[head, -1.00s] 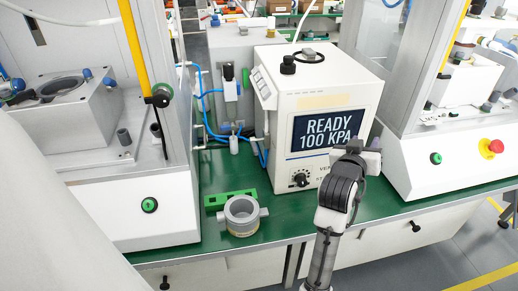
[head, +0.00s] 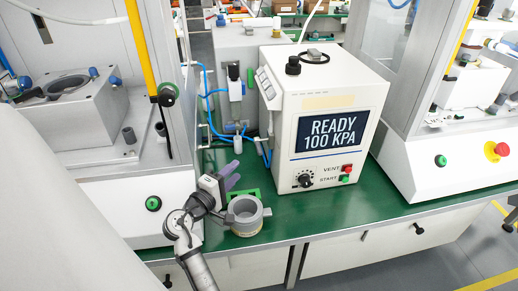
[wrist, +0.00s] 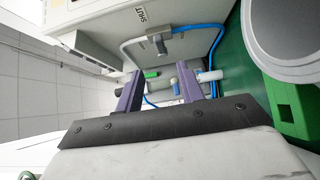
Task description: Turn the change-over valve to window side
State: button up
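My gripper (head: 232,175) is at the left of the bench, above the green fixture plate and left of the white tester. Its two purple fingers are spread apart, with nothing held, in the wrist view (wrist: 160,74). Between and beyond the fingers, the wrist view shows a cluster of fittings (wrist: 175,86) with green, blue and white parts; they look apart from the fingers. A metal fitting (wrist: 158,42) on a pipe sits near the word SHUT. Blue tubes and a fitting (head: 237,144) stand behind my gripper in the head view. I cannot tell which is the change-over valve or how its handle points.
The white tester (head: 325,115) reads READY 100 KPA. A grey ring part (head: 246,214) stands close to my gripper's right, beside the green plate (head: 249,193). White press stations (head: 135,205) flank both sides. The green bench top (head: 330,215) is clear in front of the tester.

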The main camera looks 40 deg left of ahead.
aim_at(259, 147)
jog(key=w+p, duration=0.1)
jog(key=w, duration=0.3)
jog(key=w+p, duration=0.1)
jog(key=w, duration=0.4)
jog(key=w+a+p, duration=0.1)
jog(key=w, duration=0.3)
jog(key=shift+w, duration=0.25)
jog(key=shift+c, duration=0.5)
jog(key=shift+r, duration=0.1)
grip_shut()
